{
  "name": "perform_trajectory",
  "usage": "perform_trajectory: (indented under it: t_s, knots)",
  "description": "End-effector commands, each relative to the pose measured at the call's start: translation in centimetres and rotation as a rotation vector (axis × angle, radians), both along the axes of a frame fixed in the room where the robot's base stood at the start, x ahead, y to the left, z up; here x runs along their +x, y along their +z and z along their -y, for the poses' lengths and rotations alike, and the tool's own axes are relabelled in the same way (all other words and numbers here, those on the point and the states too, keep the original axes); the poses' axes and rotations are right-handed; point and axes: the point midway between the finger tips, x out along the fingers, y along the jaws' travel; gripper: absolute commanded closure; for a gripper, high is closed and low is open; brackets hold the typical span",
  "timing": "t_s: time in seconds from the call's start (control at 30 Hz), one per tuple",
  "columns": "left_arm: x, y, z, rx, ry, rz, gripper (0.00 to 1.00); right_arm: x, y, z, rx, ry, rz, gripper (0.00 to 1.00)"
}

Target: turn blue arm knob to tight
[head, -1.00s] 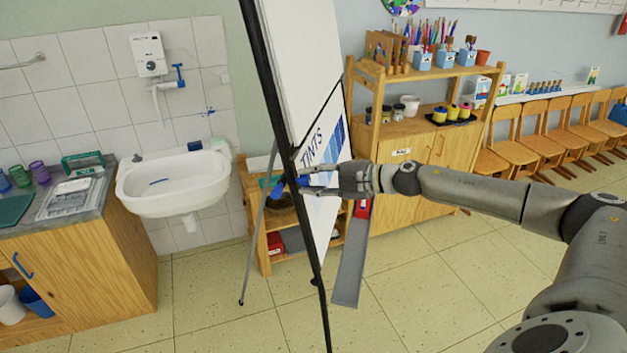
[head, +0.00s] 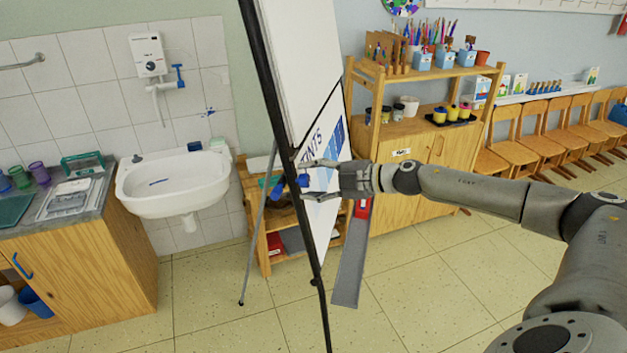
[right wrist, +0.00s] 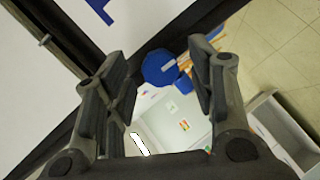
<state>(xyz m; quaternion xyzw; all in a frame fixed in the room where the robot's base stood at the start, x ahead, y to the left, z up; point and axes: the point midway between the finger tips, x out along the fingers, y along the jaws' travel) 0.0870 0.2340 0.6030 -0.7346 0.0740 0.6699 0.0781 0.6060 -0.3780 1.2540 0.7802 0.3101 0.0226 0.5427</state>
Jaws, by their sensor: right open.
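The blue arm knob (head: 303,181) sits by the dark post of the easel (head: 283,127), at the edge of its white board. A second blue part (head: 276,188) shows just left of the post. My right gripper (head: 310,180) is open, its fingers spread above and below the knob. In the right wrist view the blue knob (right wrist: 159,67) appears between the two open fingers of the gripper (right wrist: 160,62), with a gap on each side. I cannot tell how tight the knob is. My left gripper is not in view.
A grey tray ledge (head: 350,272) juts out below the board. A sink (head: 172,184) is at left, a wooden shelf unit (head: 450,150) with paint pots is behind, and chairs (head: 540,130) line the right wall. The tiled floor in front is clear.

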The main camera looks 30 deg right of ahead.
Motion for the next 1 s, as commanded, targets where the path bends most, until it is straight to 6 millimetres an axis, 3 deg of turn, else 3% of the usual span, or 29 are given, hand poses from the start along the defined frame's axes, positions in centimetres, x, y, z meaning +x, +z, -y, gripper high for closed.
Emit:
perform_trajectory:
  t_s: [0.27, 1.0]
  knots:
    - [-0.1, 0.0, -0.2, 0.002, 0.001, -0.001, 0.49, -0.7, 0.1, 0.5, 0.0, -0.002, -0.003, 0.49]
    - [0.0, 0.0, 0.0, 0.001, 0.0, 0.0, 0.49, -6.4, 2.3, 4.0, -0.004, 0.002, -0.003, 0.49]
